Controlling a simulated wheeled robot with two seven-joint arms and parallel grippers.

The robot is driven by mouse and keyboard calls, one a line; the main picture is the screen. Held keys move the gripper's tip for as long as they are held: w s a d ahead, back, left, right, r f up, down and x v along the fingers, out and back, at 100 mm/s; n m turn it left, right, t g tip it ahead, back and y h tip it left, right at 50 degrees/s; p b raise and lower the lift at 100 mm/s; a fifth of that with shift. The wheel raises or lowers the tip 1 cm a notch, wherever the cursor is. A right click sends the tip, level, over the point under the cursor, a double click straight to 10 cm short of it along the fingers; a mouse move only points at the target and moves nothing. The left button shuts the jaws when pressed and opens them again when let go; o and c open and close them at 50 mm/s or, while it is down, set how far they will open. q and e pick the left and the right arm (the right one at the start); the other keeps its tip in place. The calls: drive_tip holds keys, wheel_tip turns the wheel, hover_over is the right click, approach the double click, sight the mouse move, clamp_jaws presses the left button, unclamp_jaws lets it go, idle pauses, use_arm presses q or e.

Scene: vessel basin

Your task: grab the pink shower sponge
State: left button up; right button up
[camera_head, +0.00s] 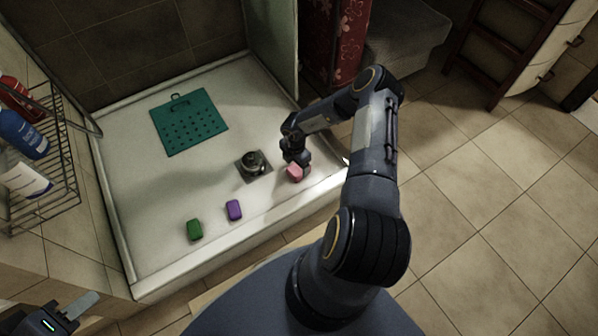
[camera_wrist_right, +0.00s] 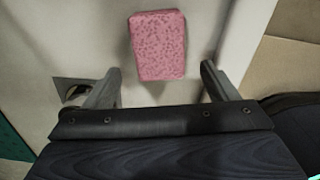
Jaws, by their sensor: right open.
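The pink sponge (camera_head: 295,173) lies on the white basin floor near its right rim. It also shows in the right wrist view (camera_wrist_right: 158,46), flat and speckled, just beyond the fingertips. My right gripper (camera_head: 294,160) is above it; in the wrist view its two fingers (camera_wrist_right: 160,85) are spread apart, with nothing between them and the sponge ahead of the gap. The head view hides the fingers partly behind the wrist. My left gripper (camera_head: 78,308) is at the lower left corner, far from the sponge; only part of it shows.
A purple sponge (camera_head: 234,210) and a green sponge (camera_head: 195,230) lie in the white basin (camera_head: 130,240). A drain with a dark fitting (camera_head: 253,163) is left of my right gripper. A teal mat (camera_head: 189,124) lies further back. A wire rack (camera_head: 60,165) with bottles stands left.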

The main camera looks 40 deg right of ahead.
sight(297, 169)
drive_tip(key=f+b, duration=0.3)
drive_tip(key=f, duration=0.2)
drive_tip(key=shift+d, duration=0.2)
drive_tip(key=shift+r, duration=0.1)
drive_tip(key=c, duration=1)
drive_tip(key=shift+c, duration=0.2)
drive_tip(key=shift+r, duration=0.1)
